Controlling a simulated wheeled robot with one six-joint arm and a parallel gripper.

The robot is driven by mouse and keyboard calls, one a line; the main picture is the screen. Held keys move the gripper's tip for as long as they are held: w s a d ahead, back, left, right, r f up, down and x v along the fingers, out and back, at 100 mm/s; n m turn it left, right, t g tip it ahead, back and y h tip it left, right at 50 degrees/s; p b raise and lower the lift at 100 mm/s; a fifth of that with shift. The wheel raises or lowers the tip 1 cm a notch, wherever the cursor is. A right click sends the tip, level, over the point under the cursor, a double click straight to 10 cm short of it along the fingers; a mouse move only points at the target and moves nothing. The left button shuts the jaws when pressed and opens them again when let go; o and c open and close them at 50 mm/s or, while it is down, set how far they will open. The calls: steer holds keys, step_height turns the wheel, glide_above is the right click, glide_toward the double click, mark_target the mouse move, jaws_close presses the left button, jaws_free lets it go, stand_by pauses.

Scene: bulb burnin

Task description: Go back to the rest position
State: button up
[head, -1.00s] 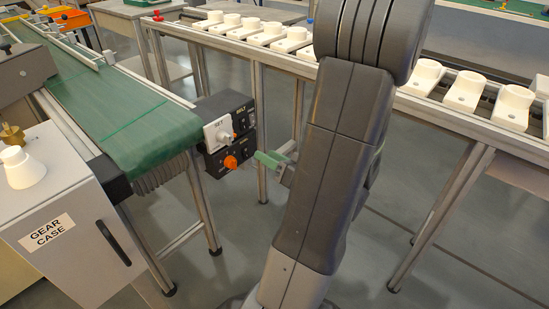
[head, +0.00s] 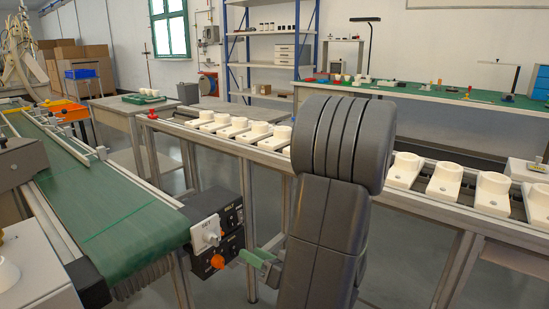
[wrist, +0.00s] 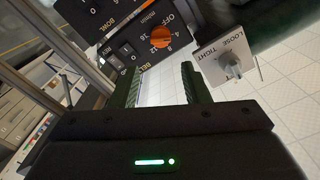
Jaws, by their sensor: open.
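My gripper (head: 262,259) shows as green fingers beside my dark grey arm in the head view, low and to the right of the control box. In the wrist view my gripper (wrist: 163,82) is open, with its two dark green fingers apart and only pale floor between them. The black control box (head: 229,215) hangs at the end of the green conveyor belt. Its orange dial (wrist: 160,38) and the white loose/tight plate (wrist: 222,58) lie beyond the fingertips, apart from them.
A green conveyor belt (head: 105,205) runs along the left. A metal rail (head: 215,131) carrying several white lamp holders crosses behind my arm. A light grey case (head: 35,285) stands at the lower left. Back benches and blue shelving (head: 268,45) stand further off.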

steer(key=b+x, duration=0.1)
steer(key=x, duration=1)
steer(key=shift+w+a, duration=0.3)
steer(key=shift+d, duration=0.1)
steer(key=p+v, duration=0.1)
steer(key=v, duration=1.3)
steer(key=w+a+m+b, duration=0.1)
steer(key=w+a+m, duration=0.7)
steer(key=a+m, duration=0.3)
steer(key=shift+w+m, duration=0.25)
steer(key=shift+m, duration=1.95)
steer(key=shift+a+f, duration=0.1)
